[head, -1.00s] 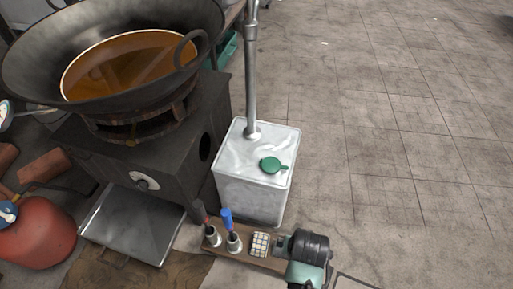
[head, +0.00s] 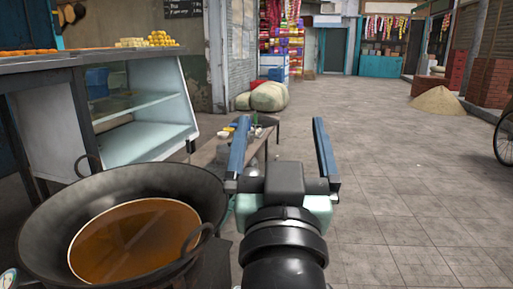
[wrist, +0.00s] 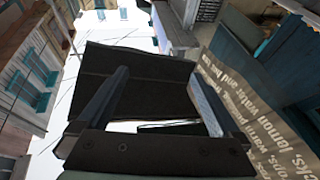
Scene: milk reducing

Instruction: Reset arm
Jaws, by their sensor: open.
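My gripper (head: 280,155) is in the middle of the head view, raised, with its two blue-grey fingers spread wide apart and nothing between them. In the wrist view my gripper (wrist: 160,95) also shows both fingers apart and empty. Past them, the wrist view shows a dark awning or panel (wrist: 145,75), bright sky and building fronts. A large black wok (head: 40,235) with orange-brown liquid (head: 135,240) in it stands to the left of my arm in the head view. My gripper is apart from the wok.
A glass display case (head: 150,110) under a counter stands at the left. A low table (head: 205,155) with small items is behind my gripper, partly hidden. Pale sacks (head: 270,97) lie further back. The paved floor (head: 420,180) on the right is clear. A bicycle wheel (head: 505,135) shows at the right edge.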

